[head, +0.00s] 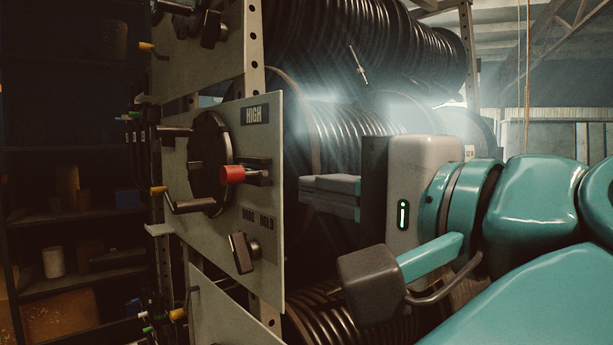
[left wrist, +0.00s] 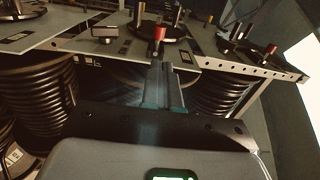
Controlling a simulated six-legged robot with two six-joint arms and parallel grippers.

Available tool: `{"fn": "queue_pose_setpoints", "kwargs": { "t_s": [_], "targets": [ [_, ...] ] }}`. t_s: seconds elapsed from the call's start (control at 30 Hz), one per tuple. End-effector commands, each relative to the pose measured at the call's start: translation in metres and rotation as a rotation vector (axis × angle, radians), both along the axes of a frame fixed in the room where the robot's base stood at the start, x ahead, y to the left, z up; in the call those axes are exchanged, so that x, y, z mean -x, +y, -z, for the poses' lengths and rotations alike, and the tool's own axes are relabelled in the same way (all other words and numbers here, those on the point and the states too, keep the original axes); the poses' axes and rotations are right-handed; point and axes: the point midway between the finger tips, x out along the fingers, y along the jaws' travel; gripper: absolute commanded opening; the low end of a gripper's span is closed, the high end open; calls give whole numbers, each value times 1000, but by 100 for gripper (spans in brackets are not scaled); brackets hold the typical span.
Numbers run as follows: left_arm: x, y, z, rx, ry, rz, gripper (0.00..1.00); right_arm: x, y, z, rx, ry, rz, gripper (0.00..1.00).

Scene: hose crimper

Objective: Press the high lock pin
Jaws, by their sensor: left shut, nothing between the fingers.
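The HIGH panel (head: 262,190) stands in the middle left of the head view, with its HIGH label (head: 256,114) at the top. A red-tipped lock pin (head: 232,175) sticks out of it beside a dark round disc (head: 208,163). The red pin also shows in the left wrist view (left wrist: 159,34), just beyond the fingertips. My left gripper (head: 303,190) points at the panel from the right, its fingers shut and empty. In the left wrist view the shut fingers (left wrist: 158,66) line up with the pin, with a gap between them. My right gripper is not in view.
Below the pin is a dark knob (head: 242,253) under a second label. A crank handle (head: 193,206) sticks out left of the disc. Black hose coils (head: 365,45) fill the rack behind. Other panels sit above and below. Dark shelves (head: 75,215) stand at left.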

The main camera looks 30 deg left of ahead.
Motion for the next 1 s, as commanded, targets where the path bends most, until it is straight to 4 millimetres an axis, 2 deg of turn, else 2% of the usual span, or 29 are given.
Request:
{"fn": "queue_pose_setpoints", "kwargs": {
  "t_s": [0.17, 0.37, 0.43, 0.7, 0.83, 1.0],
  "targets": [
    [-2, 6, -2, -1, 2, -2, 0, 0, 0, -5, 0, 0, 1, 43],
    [-10, 25, -4, -2, 4, -5, 0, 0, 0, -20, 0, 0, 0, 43],
    [-17, 41, 0, 1, 2, -8, 0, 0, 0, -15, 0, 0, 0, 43],
    [-40, 92, 0, 1, 2, -7, 0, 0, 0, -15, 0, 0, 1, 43],
    [-48, 111, 0, 1, 1, -7, 0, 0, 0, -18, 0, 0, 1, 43],
    [-55, 124, 0, 1, 1, -3, 0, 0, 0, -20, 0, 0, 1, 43]
  ]
}}
